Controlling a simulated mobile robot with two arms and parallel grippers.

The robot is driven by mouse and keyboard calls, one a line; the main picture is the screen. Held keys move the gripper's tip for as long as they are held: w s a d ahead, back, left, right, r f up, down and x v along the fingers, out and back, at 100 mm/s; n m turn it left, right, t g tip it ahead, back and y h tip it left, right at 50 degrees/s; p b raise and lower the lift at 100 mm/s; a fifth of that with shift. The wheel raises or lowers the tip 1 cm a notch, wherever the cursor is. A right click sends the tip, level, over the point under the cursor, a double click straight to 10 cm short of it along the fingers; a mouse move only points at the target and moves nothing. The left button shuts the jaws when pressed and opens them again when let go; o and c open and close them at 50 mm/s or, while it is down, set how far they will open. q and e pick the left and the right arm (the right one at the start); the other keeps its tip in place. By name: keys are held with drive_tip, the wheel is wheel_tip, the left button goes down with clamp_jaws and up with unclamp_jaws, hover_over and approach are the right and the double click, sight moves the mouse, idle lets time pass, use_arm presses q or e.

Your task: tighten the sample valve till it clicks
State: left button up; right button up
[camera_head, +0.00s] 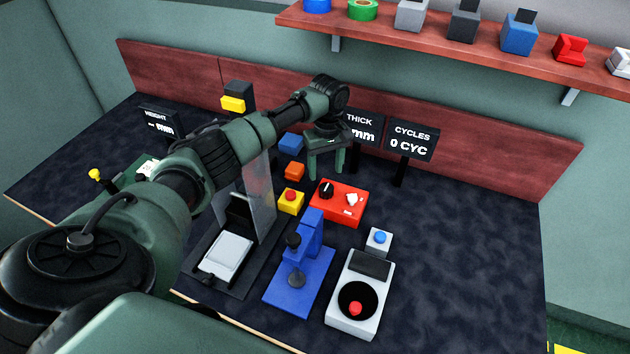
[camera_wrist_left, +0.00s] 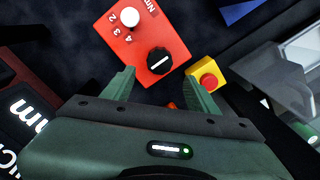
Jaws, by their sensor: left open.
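No part carries a readable sample valve label. A red box (camera_head: 339,204) on the dark table has a black round knob (camera_head: 327,189) with a light pointer line and a white knob (camera_head: 351,199). In the left wrist view the black knob (camera_wrist_left: 160,60) is just ahead of the fingertips, and the white knob (camera_wrist_left: 130,17) has numbers beside it. My left gripper (camera_head: 327,170) is open, above and behind the red box in the head view. Its fingers also show in the left wrist view (camera_wrist_left: 160,79), with nothing held between them. My right gripper is not in view.
A yellow box with a red button (camera_head: 291,201) stands left of the red box, near an orange block (camera_head: 294,171). A blue stand (camera_head: 300,272) and a grey device (camera_head: 344,319) are in front. A CYCLES sign (camera_head: 410,142) stands behind. The table's right side is clear.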

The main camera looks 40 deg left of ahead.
sight(327, 187)
use_arm(q)
drive_tip(key=shift+w+a+f, duration=0.1)
drive_tip(key=shift+w+a, duration=0.15)
drive_tip(key=shift+a, duration=0.05)
drive_tip(key=shift+s+d, duration=0.2)
drive_tip(key=shift+d, duration=0.1)
drive_tip(key=f, duration=0.1)
drive_tip(key=d+f, duration=0.1)
drive_tip(key=f, duration=0.1)
drive_tip(key=shift+s+d+p, duration=0.15)
drive_tip(key=shift+s+p, duration=0.2)
drive_tip(key=shift+s, duration=0.05)
drive_tip(key=f, duration=0.2)
drive_tip(key=shift+w+a+f, duration=0.25)
drive_tip(key=shift+a+f, duration=0.05)
drive_tip(key=shift+f, duration=0.4)
drive_tip(key=shift+s, duration=0.1)
drive_tip(key=shift+c, duration=1.2)
drive_tip(key=c, duration=1)
clamp_jaws()
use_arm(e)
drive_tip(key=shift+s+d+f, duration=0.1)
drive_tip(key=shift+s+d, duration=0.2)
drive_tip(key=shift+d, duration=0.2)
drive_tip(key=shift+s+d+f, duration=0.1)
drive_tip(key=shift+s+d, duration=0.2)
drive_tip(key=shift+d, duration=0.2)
